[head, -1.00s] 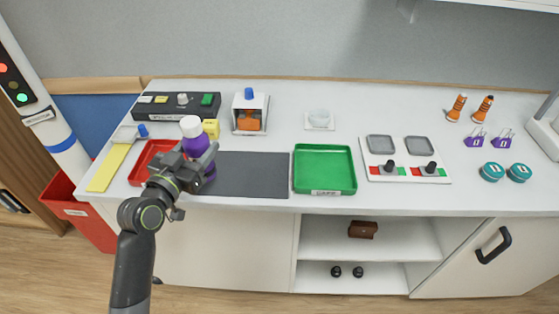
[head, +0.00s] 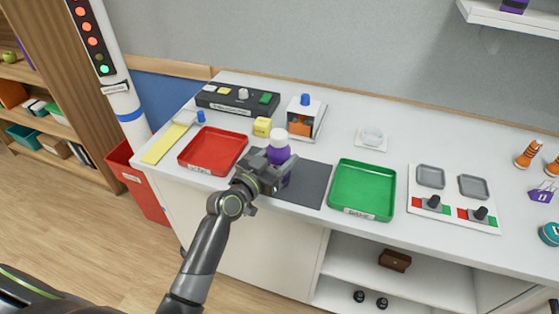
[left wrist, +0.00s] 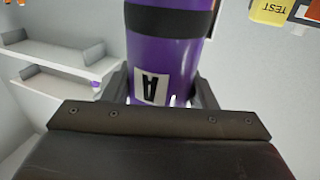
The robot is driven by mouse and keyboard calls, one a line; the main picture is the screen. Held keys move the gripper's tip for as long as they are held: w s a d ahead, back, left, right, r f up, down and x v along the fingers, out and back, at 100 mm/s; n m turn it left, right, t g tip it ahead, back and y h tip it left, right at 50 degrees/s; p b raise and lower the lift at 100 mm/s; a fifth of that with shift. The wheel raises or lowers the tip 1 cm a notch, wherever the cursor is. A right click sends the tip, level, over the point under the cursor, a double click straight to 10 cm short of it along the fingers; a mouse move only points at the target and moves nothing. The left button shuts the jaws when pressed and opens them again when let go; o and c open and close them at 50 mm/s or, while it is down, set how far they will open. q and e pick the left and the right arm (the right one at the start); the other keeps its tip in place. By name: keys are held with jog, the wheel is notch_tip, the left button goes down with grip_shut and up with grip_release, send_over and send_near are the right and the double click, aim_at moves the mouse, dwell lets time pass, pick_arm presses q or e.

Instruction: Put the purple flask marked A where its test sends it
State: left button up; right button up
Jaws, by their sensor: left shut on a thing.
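The purple flask (head: 278,152) has a white cap and is held by my left gripper (head: 264,172) above the near side of the counter, by the dark grey mat (head: 312,185). In the left wrist view the flask (left wrist: 168,50) stands between the fingers (left wrist: 160,95), and its white label with a black A faces the camera. A red tray (head: 213,152) lies to the left of the flask and a green tray (head: 362,190) to the right. Both have front labels too small to read. My right gripper is not in view.
A yellow block (head: 262,127), marked TEST in the left wrist view (left wrist: 270,11), stands behind the flask. A black panel with buttons (head: 238,99) and a box with a blue knob (head: 305,118) are at the back. A red bin (head: 135,180) stands left of the counter.

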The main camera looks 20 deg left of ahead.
pick_arm(q)
jog(key=shift+f, duration=0.4)
jog(key=shift+f, duration=0.1)
jog(key=o, duration=1.1)
jog(key=shift+s+a, duration=0.1)
